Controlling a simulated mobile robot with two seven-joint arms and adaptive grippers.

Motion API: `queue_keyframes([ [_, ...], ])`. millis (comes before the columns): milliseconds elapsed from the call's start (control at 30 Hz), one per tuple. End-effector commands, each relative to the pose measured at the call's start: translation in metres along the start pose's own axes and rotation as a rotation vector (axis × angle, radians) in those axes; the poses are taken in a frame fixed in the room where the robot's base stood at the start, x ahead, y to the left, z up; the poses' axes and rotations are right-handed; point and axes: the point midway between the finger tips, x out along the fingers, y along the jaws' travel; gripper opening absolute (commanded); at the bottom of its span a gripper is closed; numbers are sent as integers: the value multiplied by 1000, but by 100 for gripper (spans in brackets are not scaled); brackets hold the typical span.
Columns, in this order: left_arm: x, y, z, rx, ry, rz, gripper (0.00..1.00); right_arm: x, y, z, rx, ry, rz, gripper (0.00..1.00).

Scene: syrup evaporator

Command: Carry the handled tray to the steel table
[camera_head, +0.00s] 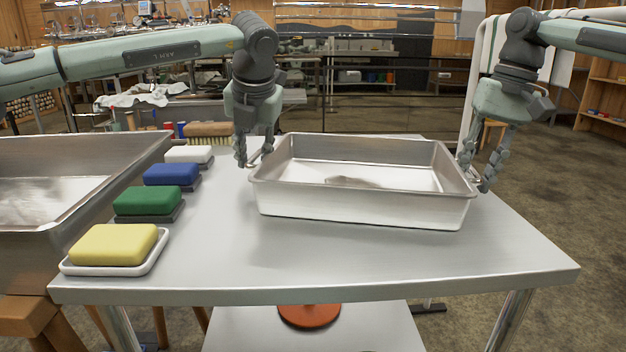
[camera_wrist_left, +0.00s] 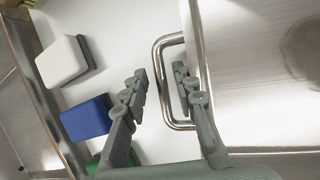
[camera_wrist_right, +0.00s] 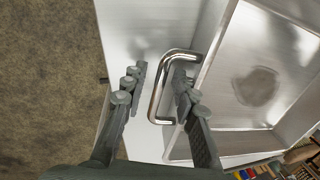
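The handled tray (camera_head: 362,208) is a rectangular steel pan resting on a steel-topped table (camera_head: 330,272) in the head view. My left gripper (camera_head: 254,160) is at its left end. In the left wrist view the open fingers (camera_wrist_left: 160,82) stand either side of the left wire handle (camera_wrist_left: 161,100), apart from it. My right gripper (camera_head: 474,178) is at the tray's right end. In the right wrist view its open fingers (camera_wrist_right: 158,80) stand either side of the right handle (camera_wrist_right: 160,95). Inside the tray is a dark patch (camera_wrist_right: 257,86), perhaps a reflection.
Left of the tray, a row of soap-like blocks sits on small dishes: yellow (camera_head: 114,244), green (camera_head: 148,200), blue (camera_head: 172,174) and white (camera_head: 188,154). A brush (camera_head: 210,130) lies behind them. A steel basin (camera_head: 60,200) stands at far left. The tabletop's front is clear.

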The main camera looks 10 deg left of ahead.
Motion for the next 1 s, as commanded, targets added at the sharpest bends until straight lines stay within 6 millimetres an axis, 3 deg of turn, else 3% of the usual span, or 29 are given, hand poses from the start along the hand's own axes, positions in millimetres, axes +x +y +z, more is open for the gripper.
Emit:
queue_keyframes([
  [267, -7, -2, 0, 4, -1, -4, 30, 0, -1, 0, -2, 0, -1, 28],
  [700, -92, -1, 0, 1, -3, -3, 30, 0, -1, 0, -2, 0, -1, 28],
  [1000, -120, 0, 0, 0, 0, -1, 30, -3, -1, 0, -2, 1, -2, 28],
])
